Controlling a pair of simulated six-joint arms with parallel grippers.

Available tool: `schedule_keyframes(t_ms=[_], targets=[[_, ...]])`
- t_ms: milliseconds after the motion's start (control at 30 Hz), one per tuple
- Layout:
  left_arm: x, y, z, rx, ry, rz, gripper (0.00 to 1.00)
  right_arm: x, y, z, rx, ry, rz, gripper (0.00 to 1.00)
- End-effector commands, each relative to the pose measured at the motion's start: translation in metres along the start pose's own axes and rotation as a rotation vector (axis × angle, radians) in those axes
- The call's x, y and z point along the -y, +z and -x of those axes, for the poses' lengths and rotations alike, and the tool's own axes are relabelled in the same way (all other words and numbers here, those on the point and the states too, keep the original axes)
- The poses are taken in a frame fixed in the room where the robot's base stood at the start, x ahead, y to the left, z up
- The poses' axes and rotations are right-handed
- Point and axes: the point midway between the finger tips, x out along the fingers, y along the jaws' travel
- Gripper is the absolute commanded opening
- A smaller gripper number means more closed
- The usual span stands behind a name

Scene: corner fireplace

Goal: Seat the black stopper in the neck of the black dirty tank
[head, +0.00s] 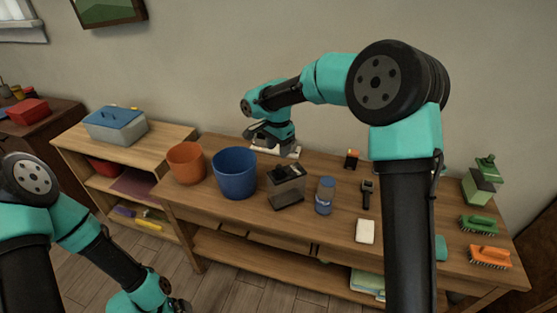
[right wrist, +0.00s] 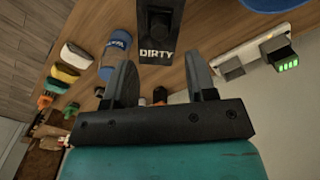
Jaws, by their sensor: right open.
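The black dirty tank (head: 287,190) stands on the wooden bench, right of the blue bucket; its dark top and DIRTY label also show in the right wrist view (right wrist: 157,50). A dark round form shows on the tank's top, but I cannot tell whether it is the bare neck or the stopper. I cannot make out a separate black stopper for sure. My right gripper (head: 272,142) is behind the tank near the wall; its fingers are apart and look empty in the right wrist view (right wrist: 162,85). My left gripper (head: 176,305) is low at the bottom edge, its fingers unclear.
The blue bucket (head: 234,174) and orange bucket (head: 186,164) stand left of the tank. A blue bottle (head: 324,196), a dark handled tool (head: 367,192) and a white block (head: 365,231) are to its right. A pale strip with a green-lit block (right wrist: 281,56) lies by the wall.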

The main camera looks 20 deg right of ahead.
Motion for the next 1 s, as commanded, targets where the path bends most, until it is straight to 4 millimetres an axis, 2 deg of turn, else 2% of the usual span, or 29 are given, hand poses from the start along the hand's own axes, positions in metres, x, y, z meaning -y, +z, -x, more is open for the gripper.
schedule_keyframes(t_ms=[33, 133, 333, 833, 933, 1000], targets=[[0.000, 0.000, 0.000, 0.000, 0.000, 0.000, 1.00, 0.001, 0.000, 0.010, 0.000, -0.004, 0.000, 0.51], [0.000, 0.000, 0.000, 0.000, 0.000, 0.000, 1.00, 0.001, 0.000, 0.024, -0.001, -0.004, 0.001, 0.51], [0.000, 0.000, 0.000, 0.000, 0.000, 0.000, 1.00, 0.000, 0.000, 0.037, -0.001, -0.003, 0.001, 0.51], [0.000, 0.000, 0.000, 0.000, 0.000, 0.000, 1.00, 0.000, 0.000, 0.037, -0.001, -0.002, 0.002, 0.51], [0.000, 0.000, 0.000, 0.000, 0.000, 0.000, 1.00, -0.003, 0.001, 0.032, 0.007, 0.003, 0.016, 0.51], [0.000, 0.000, 0.000, 0.000, 0.000, 0.000, 1.00, -0.008, 0.001, 0.020, 0.022, 0.014, 0.044, 0.51]])
